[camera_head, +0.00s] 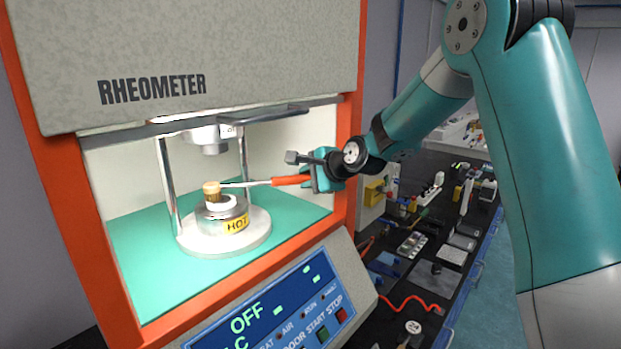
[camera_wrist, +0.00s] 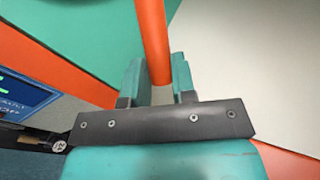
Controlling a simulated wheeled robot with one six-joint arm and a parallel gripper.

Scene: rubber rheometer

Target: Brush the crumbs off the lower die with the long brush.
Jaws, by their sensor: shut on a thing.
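The long brush has a red handle (camera_head: 290,180), a thin pale shaft and a tan bristle head (camera_head: 211,188). The handle also shows between the fingers in the wrist view (camera_wrist: 153,45). The brush reaches left into the chamber, roughly level. Its head is at the top of the lower die (camera_head: 222,208), which carries a yellow HOT label. I cannot tell whether the bristles touch the die. No crumbs can be made out.
The rheometer's orange frame (camera_head: 351,150) stands close to my gripper. The upper die (camera_head: 209,140) hangs above the brush head, between two metal posts. A control panel (camera_head: 270,310) reading OFF slopes out below. A black bench (camera_head: 440,240) with many small items lies right.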

